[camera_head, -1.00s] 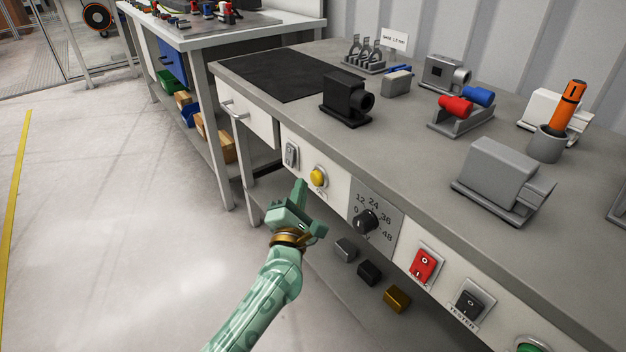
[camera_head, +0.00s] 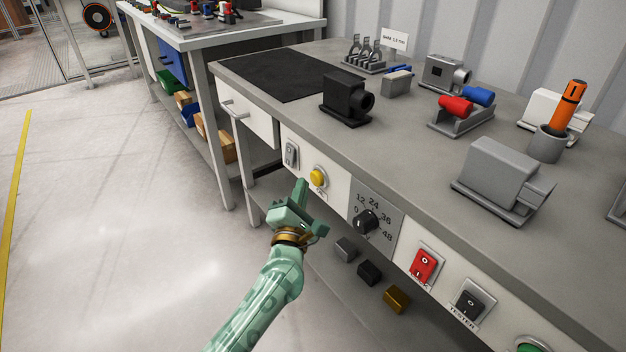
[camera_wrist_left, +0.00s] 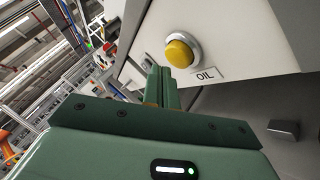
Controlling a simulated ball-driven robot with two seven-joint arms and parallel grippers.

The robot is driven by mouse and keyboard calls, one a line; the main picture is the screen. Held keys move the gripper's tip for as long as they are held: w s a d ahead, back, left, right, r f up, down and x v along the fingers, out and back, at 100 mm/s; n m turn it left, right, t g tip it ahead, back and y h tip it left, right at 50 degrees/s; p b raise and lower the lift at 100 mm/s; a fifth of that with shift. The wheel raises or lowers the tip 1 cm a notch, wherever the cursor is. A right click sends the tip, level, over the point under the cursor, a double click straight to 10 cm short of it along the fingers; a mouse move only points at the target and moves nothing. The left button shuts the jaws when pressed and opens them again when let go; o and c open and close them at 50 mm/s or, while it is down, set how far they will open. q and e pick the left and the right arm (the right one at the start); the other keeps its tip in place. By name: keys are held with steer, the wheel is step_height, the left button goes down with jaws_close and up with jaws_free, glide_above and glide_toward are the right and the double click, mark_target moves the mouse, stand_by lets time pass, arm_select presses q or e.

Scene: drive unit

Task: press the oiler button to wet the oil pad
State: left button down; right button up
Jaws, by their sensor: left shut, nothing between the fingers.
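The yellow oiler button (camera_head: 318,177) sits in a pale ring on the bench's white front panel, above a label reading OIL in the left wrist view. The button also shows in the left wrist view (camera_wrist_left: 180,53). My left gripper (camera_head: 301,188) is shut and empty, its fingertips just below and in front of the button. In the left wrist view the shut fingers (camera_wrist_left: 159,82) point at the button's lower left; whether they touch it I cannot tell. I cannot make out an oil pad for certain. My right gripper is not in view.
A grey rocker switch (camera_head: 291,154) is left of the button, and a black dial (camera_head: 366,222) and a red switch (camera_head: 423,264) are to its right. A black device (camera_head: 347,100) stands on the bench top above. Small blocks lie on the shelf below. Open floor lies to the left.

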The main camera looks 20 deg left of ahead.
arm_select(q)
steer(key=shift+w+d, duration=0.25)
steer(key=shift+w+d, duration=0.25)
steer(key=shift+w, duration=0.1)
stand_by(0.7)
steer(key=shift+s+a, duration=0.55)
steer(key=shift+s, duration=0.15)
